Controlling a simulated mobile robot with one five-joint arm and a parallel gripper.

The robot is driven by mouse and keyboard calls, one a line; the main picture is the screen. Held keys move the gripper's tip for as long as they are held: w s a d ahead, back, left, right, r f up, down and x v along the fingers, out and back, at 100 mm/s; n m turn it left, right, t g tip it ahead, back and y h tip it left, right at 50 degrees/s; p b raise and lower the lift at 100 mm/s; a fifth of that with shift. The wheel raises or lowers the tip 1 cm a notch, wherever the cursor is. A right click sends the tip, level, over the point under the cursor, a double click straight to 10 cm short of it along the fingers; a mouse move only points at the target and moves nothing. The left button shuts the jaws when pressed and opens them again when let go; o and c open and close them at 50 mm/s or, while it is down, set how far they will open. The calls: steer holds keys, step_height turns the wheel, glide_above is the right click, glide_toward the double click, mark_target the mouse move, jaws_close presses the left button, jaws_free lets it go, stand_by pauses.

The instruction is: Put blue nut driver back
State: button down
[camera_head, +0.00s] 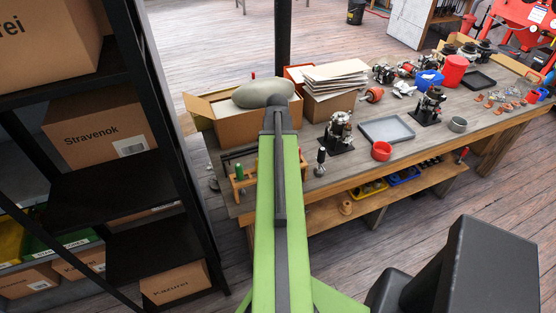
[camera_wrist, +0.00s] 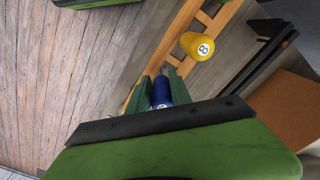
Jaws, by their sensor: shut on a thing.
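The blue nut driver (camera_wrist: 161,90) is between the green fingers of my gripper (camera_wrist: 159,82), which is shut on it; its handle end faces the wrist camera. The wooden rack (camera_wrist: 183,27) runs diagonally beside and below it. The driver's lower part is hidden, so I cannot tell whether it is in a slot or above the rack. A yellow driver (camera_wrist: 197,46) marked 8 stands in the rack close by. In the head view the rack (camera_head: 236,187) is at the workbench's left end with a green-handled driver (camera_head: 239,172); my arm hides the gripper and blue driver there.
An open cardboard box (camera_head: 235,126) with a grey-green sack (camera_head: 262,92) stands behind the rack on the workbench (camera_head: 458,151). A dark-handled tool (camera_head: 320,160) stands right of my arm. A dark shelf (camera_head: 85,190) with cartons is at left. A black frame (camera_wrist: 268,50) lies beside the rack.

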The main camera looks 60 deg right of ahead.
steer(key=shift+f, duration=0.45)
steer(key=c, duration=1.1)
jaws_free()
steer(key=shift+r, duration=0.1)
step_height(320, 180, up, 21)
steer(key=p, duration=2.1)
steer(key=shift+r, duration=0.2)
